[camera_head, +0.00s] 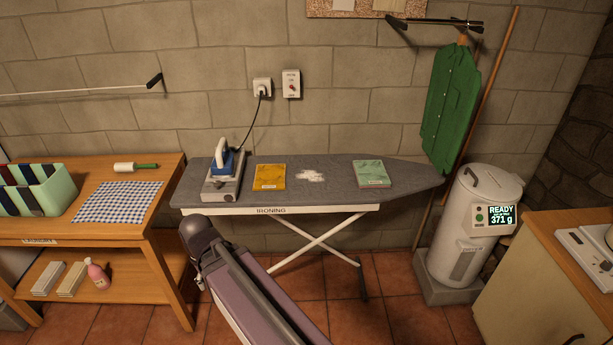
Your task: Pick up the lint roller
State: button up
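The lint roller (124,167) lies on its side on the wooden table (158,205) at the left. It has a white roll at the left end and a green handle pointing right. It lies near the table's back edge, behind a blue and white checked cloth (117,202), and nothing touches it. A part of my arm rises from the bottom middle of the view, in front of the ironing board. My gripper is not in view.
A mint box (42,194) with dark and red contents stands left of the cloth. The ironing board (330,168) holds an iron (223,165), a yellow packet (270,177), a white patch and a green packet (371,173). A white drum machine (480,225) stands right.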

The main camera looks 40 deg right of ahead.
aim_at(132, 167)
jog(key=u, duration=0.1)
jog(key=i, duration=2.45)
jog(key=z, duration=0.25)
